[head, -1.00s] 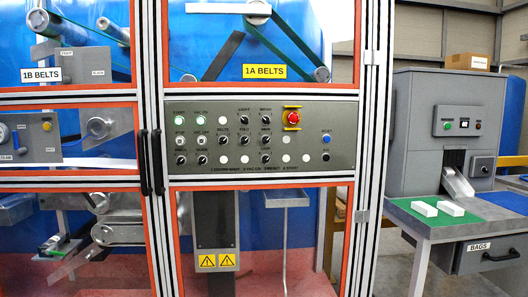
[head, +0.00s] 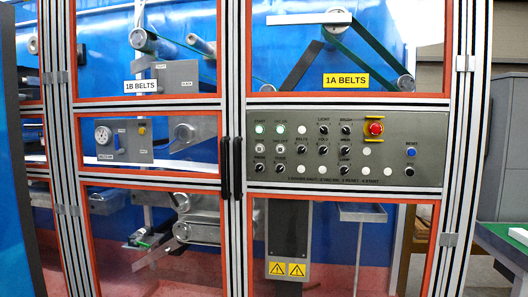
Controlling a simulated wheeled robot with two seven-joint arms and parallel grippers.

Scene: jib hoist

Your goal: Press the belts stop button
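The grey control panel (head: 433,160) is at the middle right of the head view, on the framed machine front. Two green-lit buttons are at its upper left; the first green button (head: 261,129) is labelled START. Directly below it is a pale button with a dark centre (head: 260,149), whose small label read STOP in the earlier frame. A similar button (head: 280,149) is beside it. A red mushroom button (head: 376,128) on a yellow plate is at the upper right. A blue button (head: 411,152) labelled RESET is at the far right. Neither of my grippers is in view.
Black door handles (head: 231,168) stand out just left of the panel. Clear-paned, orange-edged doors cover the belts marked by the 1A BELTS sign (head: 346,80) and 1B BELTS sign (head: 141,86). A green-topped table (head: 505,240) stands at the right edge.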

